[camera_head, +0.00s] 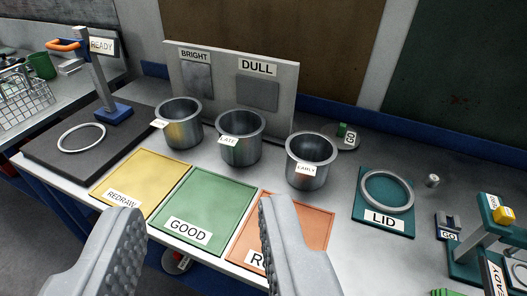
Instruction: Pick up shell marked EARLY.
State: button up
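Three open metal pots stand in a row on the table. The right pot (312,165) carries a tag that appears to read EARLY. The middle pot (239,140) has a tag that appears to read LATE. The left pot (180,126) has a tag too small to read. My gripper (195,219) is open and empty, with its two fingers wide apart at the bottom of the view, on the near side of the pots.
Yellow REDRAW (143,180), green GOOD (211,207) and orange (308,225) mats lie before the pots. A panel marked BRIGHT and DULL (235,110) stands behind. A LID mat (367,222) with a ring (387,190) lies right. A READY stand (100,85) is left.

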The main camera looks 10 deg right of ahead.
aim_at(311, 154)
jog(key=u, duration=0.3)
jog(key=k, duration=0.3)
jog(key=z, duration=0.7)
jog(key=i, duration=1.3)
jog(key=u, duration=0.55)
